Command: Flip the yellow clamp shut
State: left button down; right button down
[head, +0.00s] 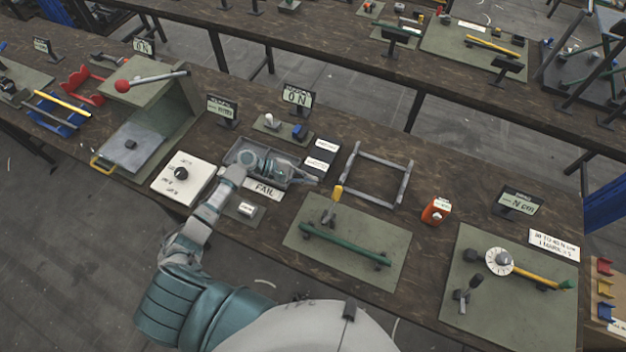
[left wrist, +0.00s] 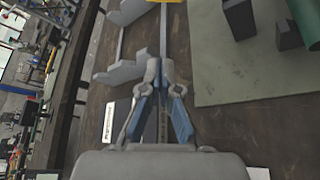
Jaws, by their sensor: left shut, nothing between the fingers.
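The yellow clamp (head: 338,192) is a small yellow piece at the near left corner of a grey rectangular frame (head: 405,182) on the dark bench. A yellow bit (left wrist: 170,2) also shows at the top edge of the left wrist view, beyond my fingertips. My left gripper (head: 314,180) is to the left of the clamp, apart from it. In the left wrist view its fingers (left wrist: 160,72) meet at the tips with nothing between them, pointing towards the frame's grey bars. Whether the clamp stands up or lies flat is too small to tell. My right gripper is out of view.
A green mat (head: 310,250) with a green bar lies in front of the frame. An orange-red bottle-like object (head: 435,210) stands to the right. A grey tray (head: 245,150) and FAIL label (head: 263,190) are by my left arm. Bench inside the frame is bare.

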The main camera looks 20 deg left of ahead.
pick_arm(q)
jog(key=x, duration=0.7)
jog(key=shift+d+p, duration=0.35)
jog(key=shift+p, duration=0.05)
jog(key=s+r+p, duration=0.2)
jog(key=shift+s+d+r, duration=0.15)
jog(key=shift+d+r, duration=0.2)
jog(key=shift+r, duration=0.05)
jog(key=shift+s, duration=0.1)
jog(key=shift+a, duration=0.1)
